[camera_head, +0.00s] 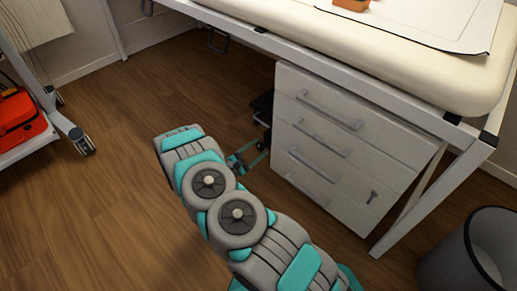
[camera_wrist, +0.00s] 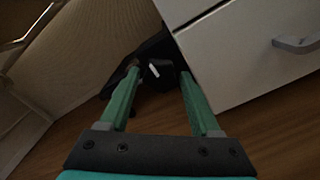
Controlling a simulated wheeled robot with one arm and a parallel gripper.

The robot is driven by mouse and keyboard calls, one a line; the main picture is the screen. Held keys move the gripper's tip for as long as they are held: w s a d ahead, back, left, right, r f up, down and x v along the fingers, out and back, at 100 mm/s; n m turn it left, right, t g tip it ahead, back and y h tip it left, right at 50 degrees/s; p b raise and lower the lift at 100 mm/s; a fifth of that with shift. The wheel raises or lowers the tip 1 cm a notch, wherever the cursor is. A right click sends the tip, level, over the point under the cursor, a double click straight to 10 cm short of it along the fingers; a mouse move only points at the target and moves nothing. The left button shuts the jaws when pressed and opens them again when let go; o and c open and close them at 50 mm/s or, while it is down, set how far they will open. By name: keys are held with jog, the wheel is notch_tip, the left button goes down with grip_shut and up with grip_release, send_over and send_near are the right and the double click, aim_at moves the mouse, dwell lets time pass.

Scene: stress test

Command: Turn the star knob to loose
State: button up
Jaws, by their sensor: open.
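A black knob-like part with a white mark (camera_wrist: 156,70) shows between my fingertips in the wrist view, against a dark body beside the drawer cabinet. It is too dark to tell its star shape, or whether the fingers touch it. My gripper (camera_wrist: 159,74) is open, with one green finger on each side of this part. In the head view my gripper (camera_head: 249,152) is low, left of the cabinet, close to a black object (camera_head: 262,106) partly hidden behind the cabinet's edge. The knob itself cannot be made out in the head view.
The white drawer cabinet (camera_head: 335,115) stands just right of my gripper, under a padded table (camera_head: 420,62) with a metal frame. A dark bin (camera_head: 450,255) stands at lower right. A wheeled cart with a red case (camera_head: 18,118) is at left. The wooden floor between is clear.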

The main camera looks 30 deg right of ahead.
jog(key=shift+w+d, duration=0.2)
jog(key=shift+d, duration=0.25)
grip_shut()
dwell(0.3)
